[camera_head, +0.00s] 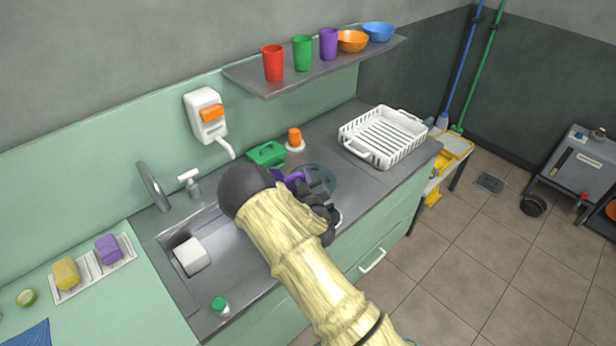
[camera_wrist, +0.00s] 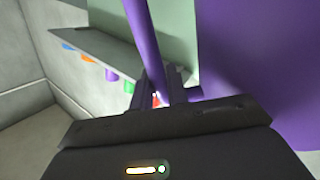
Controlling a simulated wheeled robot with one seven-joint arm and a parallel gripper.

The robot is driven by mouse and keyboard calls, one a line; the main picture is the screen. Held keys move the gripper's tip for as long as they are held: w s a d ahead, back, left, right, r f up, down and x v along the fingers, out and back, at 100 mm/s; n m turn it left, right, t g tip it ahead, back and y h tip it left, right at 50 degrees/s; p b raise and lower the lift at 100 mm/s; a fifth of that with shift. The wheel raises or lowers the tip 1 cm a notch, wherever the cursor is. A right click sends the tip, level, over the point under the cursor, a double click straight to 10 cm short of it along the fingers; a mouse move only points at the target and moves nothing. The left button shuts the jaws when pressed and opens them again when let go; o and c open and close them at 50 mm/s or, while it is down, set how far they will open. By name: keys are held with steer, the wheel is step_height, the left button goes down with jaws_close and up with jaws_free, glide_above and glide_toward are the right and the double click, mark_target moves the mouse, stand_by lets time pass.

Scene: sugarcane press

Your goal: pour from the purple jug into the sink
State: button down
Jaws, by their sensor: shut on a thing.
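My gripper (camera_head: 318,200) is shut on the handle of the purple jug (camera_head: 293,178), over the counter right of the sink. In the wrist view the purple handle (camera_wrist: 143,45) runs between the fingertips (camera_wrist: 160,95), and the jug's purple body (camera_wrist: 255,70) fills the right side. In the head view my arm hides most of the jug, so I cannot tell its tilt or contents. The steel sink (camera_head: 222,252) lies left of my gripper, partly hidden by my arm. A white block (camera_head: 191,256) is in it.
A curved faucet (camera_head: 152,187) stands behind the sink. A green box (camera_head: 267,153), an orange-topped bottle (camera_head: 294,138) and a white dish rack (camera_head: 383,136) stand behind and right of my gripper. A shelf (camera_head: 330,66) with cups and bowls hangs above.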

mark_target(291, 176)
steer(key=shift+a+r+n+p, duration=0.2)
steer(key=shift+a+r+n, duration=0.1)
steer(key=shift+a, duration=0.15)
steer(key=shift+a+r+n+p, duration=0.2)
steer(key=shift+a+r+n, duration=0.1)
steer(key=shift+a, duration=0.15)
steer(key=shift+s+a+r+n+p, duration=0.2)
steer(key=shift+a+n, duration=0.1)
steer(key=shift+a, duration=0.15)
steer(key=shift+s+a+r+n+p, duration=0.1)
steer(key=shift+a+r+n+p, duration=0.1)
steer(key=shift+a+n, duration=0.15)
steer(key=shift+w+a+n, duration=0.1)
steer(key=shift+a+n, duration=0.35)
steer(key=shift+a, duration=0.25)
steer(key=shift+s+a+r, duration=0.1)
steer(key=shift+s+a, duration=0.1)
steer(key=shift+a, duration=0.1)
steer(key=shift+w, duration=0.1)
steer(key=shift+a, duration=0.15)
steer(key=shift+s+a+r+n, duration=0.1)
steer(key=shift+s+a+n, duration=0.05)
steer(key=shift+a+n, duration=0.45)
steer(key=shift+s+a+n, duration=0.1)
steer(key=shift+a+n, duration=0.4)
steer(key=shift+a, duration=0.05)
